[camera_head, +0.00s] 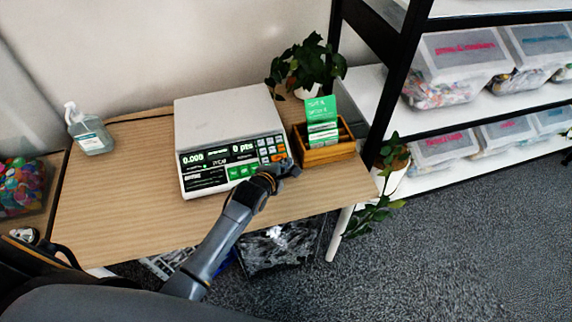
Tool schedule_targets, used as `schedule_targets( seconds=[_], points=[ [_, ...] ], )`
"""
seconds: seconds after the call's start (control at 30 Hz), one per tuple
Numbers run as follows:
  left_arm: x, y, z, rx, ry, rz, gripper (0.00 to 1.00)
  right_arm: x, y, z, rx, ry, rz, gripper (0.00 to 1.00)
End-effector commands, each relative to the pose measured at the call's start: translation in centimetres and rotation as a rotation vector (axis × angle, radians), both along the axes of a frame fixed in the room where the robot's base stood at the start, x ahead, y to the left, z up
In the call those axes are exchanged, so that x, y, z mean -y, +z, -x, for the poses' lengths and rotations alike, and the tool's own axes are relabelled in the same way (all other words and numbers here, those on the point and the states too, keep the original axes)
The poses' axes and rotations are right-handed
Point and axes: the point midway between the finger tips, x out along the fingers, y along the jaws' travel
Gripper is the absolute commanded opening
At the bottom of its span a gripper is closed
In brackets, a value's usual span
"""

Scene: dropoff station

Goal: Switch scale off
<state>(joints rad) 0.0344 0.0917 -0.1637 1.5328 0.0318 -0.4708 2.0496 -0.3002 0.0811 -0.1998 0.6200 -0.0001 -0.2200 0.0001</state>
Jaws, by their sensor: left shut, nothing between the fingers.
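The scale (222,107) stands on the wooden table in the head view. It has a pale flat top and a dark front panel with lit digits, "0.000" and "0 pts", and green and orange keys at the right. My left gripper (293,168) is shut and empty at the front right corner of the scale, beside the orange keys. Its hand covers part of the lower right panel. Whether the fingertips touch a key I cannot tell. My right gripper is not in view.
A wooden box (327,156) with a green card (321,108) stands close right of the scale. A potted plant (308,65) is behind it. A sanitizer bottle (90,134) stands at the left. The wooden table (110,215) is clear at the front left. Shelves with bins (457,62) stand right.

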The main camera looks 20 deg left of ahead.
Motion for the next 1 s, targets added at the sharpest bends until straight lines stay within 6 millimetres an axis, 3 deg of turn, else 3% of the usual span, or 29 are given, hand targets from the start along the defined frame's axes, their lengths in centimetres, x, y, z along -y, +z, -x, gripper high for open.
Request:
schedule_targets(
  seconds=[1.0],
  points=[
    [-0.3,-1.0,-0.4,0.000,0.000,0.001,0.00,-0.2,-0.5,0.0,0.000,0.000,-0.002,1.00]
  ],
)
